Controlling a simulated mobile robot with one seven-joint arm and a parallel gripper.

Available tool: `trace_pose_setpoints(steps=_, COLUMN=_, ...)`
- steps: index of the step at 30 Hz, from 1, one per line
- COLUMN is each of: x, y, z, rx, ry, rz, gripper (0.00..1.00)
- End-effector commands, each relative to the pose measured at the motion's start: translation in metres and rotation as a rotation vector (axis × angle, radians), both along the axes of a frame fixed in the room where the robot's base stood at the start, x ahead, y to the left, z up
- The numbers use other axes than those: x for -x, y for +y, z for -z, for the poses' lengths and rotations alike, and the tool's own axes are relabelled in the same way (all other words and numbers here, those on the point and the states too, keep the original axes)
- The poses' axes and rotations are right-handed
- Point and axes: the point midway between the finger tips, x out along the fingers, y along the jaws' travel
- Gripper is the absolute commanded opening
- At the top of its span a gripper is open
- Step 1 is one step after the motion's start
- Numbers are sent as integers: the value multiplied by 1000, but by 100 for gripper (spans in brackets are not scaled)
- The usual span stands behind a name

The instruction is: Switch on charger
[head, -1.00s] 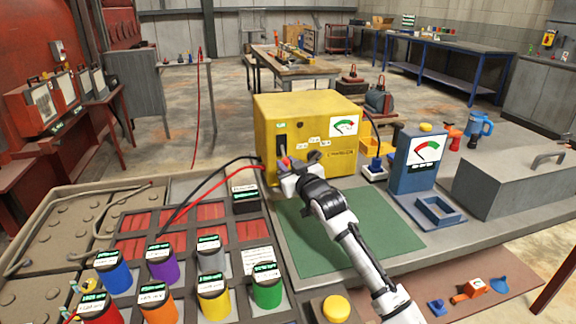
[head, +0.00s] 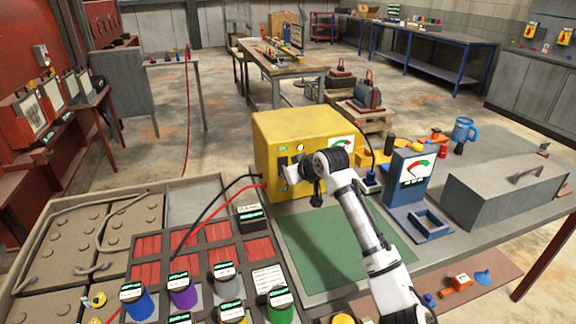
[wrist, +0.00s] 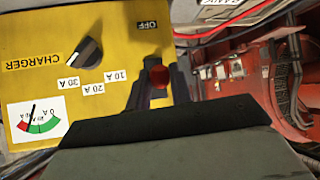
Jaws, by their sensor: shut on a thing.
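The yellow charger (head: 268,130) stands at the back of the bench in the head view. In the wrist view its face (wrist: 40,85) is upside down, with a dark dial (wrist: 83,52), a red-and-green meter (wrist: 37,118) and an OFF label (wrist: 147,25). My gripper (wrist: 158,78) is shut on the red-knobbed switch lever (wrist: 158,74), at a distance from the OFF label. In the head view my gripper (head: 290,174) is against the charger's front left part and hides the lever. A small bright round spot (head: 299,148) shows beside the green label.
A blue meter stand (head: 405,177) and a grey box (head: 500,190) stand right of my arm. A green mat (head: 320,250) lies bare in front. Black and red cables (head: 215,205) run left over the battery area. Several coloured cylinders stand at the front left.

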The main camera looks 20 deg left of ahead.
Motion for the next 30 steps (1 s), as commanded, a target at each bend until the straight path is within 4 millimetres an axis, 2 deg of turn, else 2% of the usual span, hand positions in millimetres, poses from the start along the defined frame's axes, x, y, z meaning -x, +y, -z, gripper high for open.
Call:
trace_pose_setpoints(steps=1, x=0, y=3, z=-11, rx=26, ry=40, rz=-3, gripper=0)
trace_pose_setpoints(steps=15, x=-9, y=9, z=-28, rx=236, ry=348, rz=-3, gripper=0)
trace_pose_setpoints(steps=30, x=-14, y=11, z=-33, rx=313, ry=462, rz=-2, gripper=0)
